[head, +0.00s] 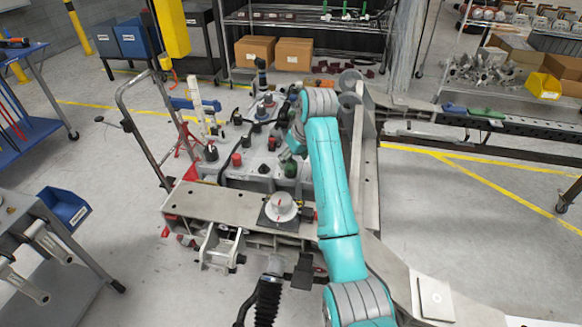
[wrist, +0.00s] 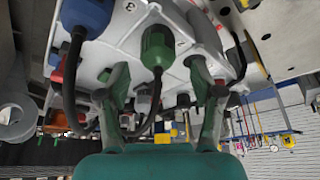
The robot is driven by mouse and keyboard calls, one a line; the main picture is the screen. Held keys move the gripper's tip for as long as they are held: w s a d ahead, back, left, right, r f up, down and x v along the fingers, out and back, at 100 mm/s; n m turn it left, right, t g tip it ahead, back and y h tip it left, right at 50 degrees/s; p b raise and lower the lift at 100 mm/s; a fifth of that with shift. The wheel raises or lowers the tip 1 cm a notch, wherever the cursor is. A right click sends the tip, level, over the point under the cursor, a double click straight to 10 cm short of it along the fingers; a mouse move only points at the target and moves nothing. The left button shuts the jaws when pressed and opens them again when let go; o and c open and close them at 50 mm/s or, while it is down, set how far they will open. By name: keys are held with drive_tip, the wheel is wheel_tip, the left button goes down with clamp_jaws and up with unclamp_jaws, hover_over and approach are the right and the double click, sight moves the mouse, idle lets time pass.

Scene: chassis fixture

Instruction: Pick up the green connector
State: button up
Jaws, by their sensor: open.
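The green connector (wrist: 157,46) shows in the wrist view at the upper middle, on a pale grey panel, with a dark cable running from its end. In the head view the dark green connector (head: 291,170) sits on the near right part of the grey fixture (head: 250,172). My gripper (wrist: 158,72) is open, with one finger on each side of the connector and its cable in the wrist view. A gap shows on both sides, and I see no contact. In the head view my gripper (head: 287,152) is just above the connector, partly hidden by my arm.
A blue connector (wrist: 88,14) with a thick cable is left of the green one in the wrist view. A red connector (head: 236,159) and several black ones crowd the fixture. A metal chassis rail (head: 362,170) stands close on the right.

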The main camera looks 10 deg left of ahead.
sight(292, 162)
drive_tip(key=shift+x, duration=2.4)
drive_tip(key=shift+w, duration=0.15)
drive_tip(key=c, duration=1.2)
